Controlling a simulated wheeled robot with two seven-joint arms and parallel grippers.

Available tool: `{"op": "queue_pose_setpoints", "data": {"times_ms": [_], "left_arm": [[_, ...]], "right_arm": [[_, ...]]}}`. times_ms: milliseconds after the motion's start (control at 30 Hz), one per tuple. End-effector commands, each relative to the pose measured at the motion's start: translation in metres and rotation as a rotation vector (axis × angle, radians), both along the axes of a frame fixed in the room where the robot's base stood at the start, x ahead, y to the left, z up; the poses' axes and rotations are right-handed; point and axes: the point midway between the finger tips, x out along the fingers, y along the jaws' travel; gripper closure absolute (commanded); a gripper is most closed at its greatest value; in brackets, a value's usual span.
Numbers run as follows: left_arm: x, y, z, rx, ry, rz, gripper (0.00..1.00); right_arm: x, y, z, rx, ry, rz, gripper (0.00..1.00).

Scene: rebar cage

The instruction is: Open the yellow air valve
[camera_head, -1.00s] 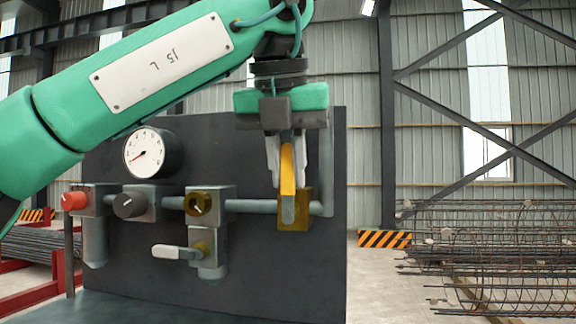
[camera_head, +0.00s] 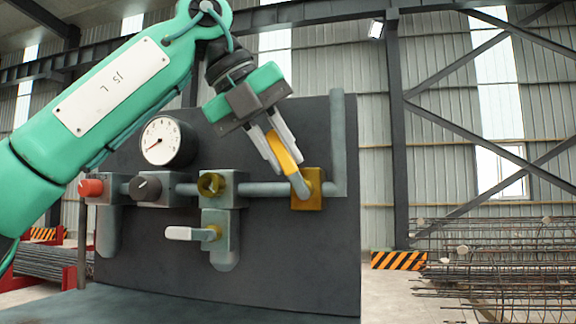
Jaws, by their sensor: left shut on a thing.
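The yellow air valve (camera_head: 314,189) sits at the right end of the horizontal pipe on the dark panel. Its yellow handle (camera_head: 283,154) slants up and to the left from the valve body. My left gripper (camera_head: 277,158) is shut on the handle, with one finger on each side, and is tilted along with it. My right gripper is not in view.
The dark panel (camera_head: 280,265) also carries a pressure gauge (camera_head: 166,141), a red knob (camera_head: 90,188), a black knob (camera_head: 146,189), a brass fitting (camera_head: 211,184) and a white-handled lever (camera_head: 188,233). A rebar cage (camera_head: 500,262) lies at the right.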

Motion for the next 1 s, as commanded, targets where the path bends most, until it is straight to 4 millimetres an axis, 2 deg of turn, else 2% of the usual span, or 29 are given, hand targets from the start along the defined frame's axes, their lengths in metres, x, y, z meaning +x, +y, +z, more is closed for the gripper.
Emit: {"op": "queue_pose_setpoints", "data": {"times_ms": [33,200,767,800,867,900,1000], "left_arm": [[0.0008,0.0022,-0.0031,-0.03,0.004,0.002,1.0],[0.0019,0.0055,-0.0034,-0.09,0.015,0.003,1.0],[0.0018,0.0068,-0.0017,-0.123,0.021,0.004,1.0],[0.0018,0.0068,-0.0017,-0.123,0.02,0.004,0.78],[0.0017,0.0067,-0.0019,-0.122,0.021,0.004,0.66],[0.0017,0.0066,-0.0021,-0.122,0.021,0.003,0.62],[0.0017,0.0064,-0.0025,-0.121,0.022,0.003,0.62]], "right_arm": [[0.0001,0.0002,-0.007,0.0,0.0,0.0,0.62],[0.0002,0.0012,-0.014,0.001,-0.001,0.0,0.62],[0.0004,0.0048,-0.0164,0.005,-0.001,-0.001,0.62],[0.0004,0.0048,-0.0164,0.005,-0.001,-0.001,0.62],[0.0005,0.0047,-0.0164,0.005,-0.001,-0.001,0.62],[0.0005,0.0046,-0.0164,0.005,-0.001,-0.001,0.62],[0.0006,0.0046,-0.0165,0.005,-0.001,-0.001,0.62]]}}
